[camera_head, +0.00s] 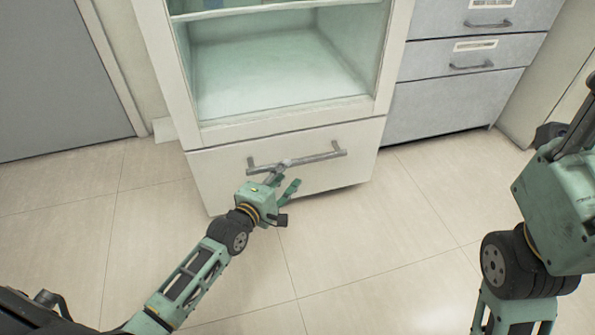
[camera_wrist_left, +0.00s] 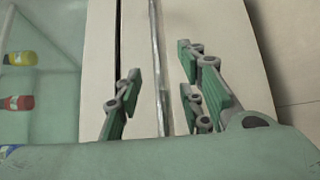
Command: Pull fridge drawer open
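The white fridge drawer (camera_head: 225,180) is at the bottom of the fridge, with a grey horizontal bar handle (camera_head: 325,155) across its front. A thin dark seam runs along its top edge in the left wrist view, and the drawer looks shut. My left gripper (camera_head: 282,176) is at the middle of the handle. In the left wrist view the bar (camera_wrist_left: 158,75) passes between the spread green fingers (camera_wrist_left: 158,95), with space on both sides. The fingers look open and not closed on the bar. My right arm shows at the right edge, but its gripper is not in view.
The open fridge compartment (camera_head: 275,75) is above the drawer. A yellow bottle (camera_wrist_left: 20,58) and a red one (camera_wrist_left: 18,102) show in the left wrist view. A grey drawer cabinet (camera_head: 450,105) stands to the right. The tiled floor (camera_head: 370,240) before the drawer is clear.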

